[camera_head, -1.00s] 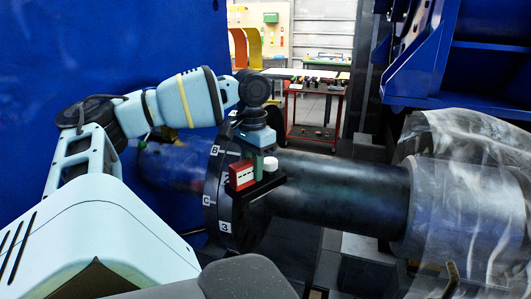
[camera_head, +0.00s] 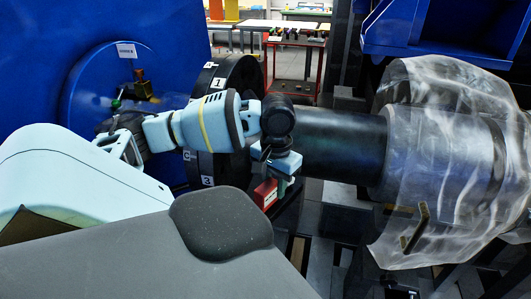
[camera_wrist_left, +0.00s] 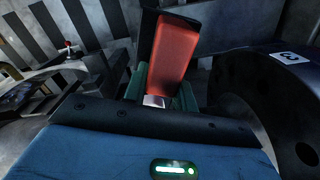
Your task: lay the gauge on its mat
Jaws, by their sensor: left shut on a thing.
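The gauge appears to be the red block (camera_head: 265,194), seen low beside the large black flange in the head view. My left gripper (camera_head: 284,186) is shut on it, with the arm reaching across in front of the flange. In the left wrist view the red gauge (camera_wrist_left: 176,52) stands up between the green fingers (camera_wrist_left: 165,88), with a dark part along its left side. I cannot make out the mat in either current view. My right gripper is not in view.
The black flange (camera_head: 237,78) with numbered labels and the thick dark shaft (camera_head: 335,145) lie close to my left gripper. Clear wrapping (camera_head: 415,95) covers the shaft's right end. A red-framed cart (camera_head: 297,42) stands behind. A blue wall is at left.

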